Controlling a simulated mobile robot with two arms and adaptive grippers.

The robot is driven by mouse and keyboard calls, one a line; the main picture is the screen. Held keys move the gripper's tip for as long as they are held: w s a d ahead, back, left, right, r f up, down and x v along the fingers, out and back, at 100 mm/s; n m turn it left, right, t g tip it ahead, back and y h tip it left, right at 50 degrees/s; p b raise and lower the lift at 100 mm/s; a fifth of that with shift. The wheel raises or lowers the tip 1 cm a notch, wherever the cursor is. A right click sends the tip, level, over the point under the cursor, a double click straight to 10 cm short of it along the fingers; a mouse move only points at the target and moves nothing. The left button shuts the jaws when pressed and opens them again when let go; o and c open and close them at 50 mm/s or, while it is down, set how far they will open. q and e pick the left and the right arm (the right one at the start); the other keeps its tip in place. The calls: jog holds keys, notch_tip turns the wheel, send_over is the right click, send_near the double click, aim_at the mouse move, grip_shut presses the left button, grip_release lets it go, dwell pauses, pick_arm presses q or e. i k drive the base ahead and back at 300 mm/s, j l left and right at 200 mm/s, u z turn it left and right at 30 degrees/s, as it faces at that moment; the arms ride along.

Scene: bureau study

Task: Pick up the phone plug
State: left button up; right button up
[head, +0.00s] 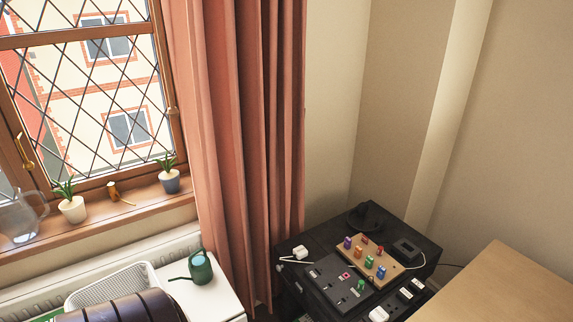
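No gripper of mine shows in the head view. A small white plug-like piece (300,252) lies at the left side of the black cabinet top (318,238), with a thin white cord or stick beside it. A second white plug-like piece (378,314) sits at the front, at the near end of a dark strip with white-marked slots (404,294). I cannot tell from this view which is the phone plug. A dark panel (325,272) with socket-like holes and small green and pink pieces lies between them.
A wooden board (345,244) with several coloured pegs, a black box (407,250) and a dark coiled item (368,215) crowd the cabinet. A wooden desk (510,290) is at right. A green watering can (200,268) on a white surface and curtains (240,130) are at left.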

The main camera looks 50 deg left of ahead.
aim_at(300, 252)
jog(key=u, duration=1.45)
